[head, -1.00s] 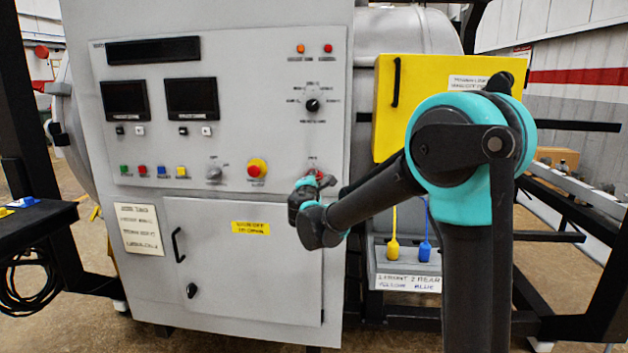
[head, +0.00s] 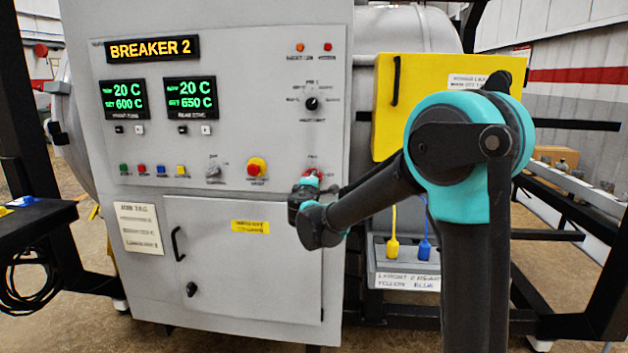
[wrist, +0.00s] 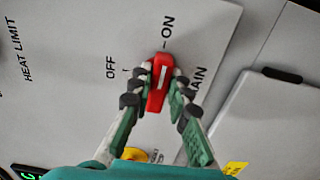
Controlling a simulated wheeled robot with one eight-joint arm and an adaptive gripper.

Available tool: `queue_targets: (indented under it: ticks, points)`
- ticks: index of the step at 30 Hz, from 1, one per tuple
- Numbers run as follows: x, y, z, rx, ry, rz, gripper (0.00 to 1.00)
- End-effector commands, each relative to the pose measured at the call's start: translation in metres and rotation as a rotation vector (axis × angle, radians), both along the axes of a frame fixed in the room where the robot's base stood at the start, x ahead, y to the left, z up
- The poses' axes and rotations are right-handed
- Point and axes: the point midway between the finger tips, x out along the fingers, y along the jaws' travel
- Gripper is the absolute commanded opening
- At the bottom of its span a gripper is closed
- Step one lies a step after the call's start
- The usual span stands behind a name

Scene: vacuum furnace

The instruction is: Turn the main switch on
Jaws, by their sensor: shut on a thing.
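The main switch is a red rotary handle with a white line on it, seen in the wrist view (wrist: 159,82) between the labels OFF and ON. Its white line points close to the ON label (wrist: 168,27). My gripper (wrist: 157,97) is shut on the red handle, one finger on each side of it. In the head view my gripper (head: 305,185) is at the lower right of the control panel, and only a little red of the switch (head: 312,173) shows above it. The top display (head: 151,48) is lit and reads BREAKER 2.
Two lit green temperature displays (head: 122,98) sit on the panel's left. A red and yellow button (head: 257,167) and a grey knob (head: 213,172) are left of my gripper. A yellow box (head: 437,95) stands behind my arm. A cabinet door (head: 240,262) is below.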

Motion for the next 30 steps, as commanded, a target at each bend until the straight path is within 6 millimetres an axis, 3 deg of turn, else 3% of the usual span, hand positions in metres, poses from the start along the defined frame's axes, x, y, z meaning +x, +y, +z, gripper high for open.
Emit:
queue_targets:
  ticks: [4, 5, 9, 20, 23, 30]
  points:
    - [-0.001, -0.001, -0.001, 0.003, 0.002, -0.001, 0.0]
    - [-0.001, -0.001, -0.001, 0.002, 0.002, -0.001, 0.21]
    - [-0.001, -0.001, -0.001, 0.002, 0.001, -0.001, 0.38]
    - [-0.004, 0.0, 0.0, 0.0, 0.001, 0.0, 0.38]
    - [-0.014, 0.001, 0.0, 0.0, 0.001, 0.002, 0.38]
    - [-0.062, 0.003, 0.0, 0.0, 0.001, 0.003, 0.38]
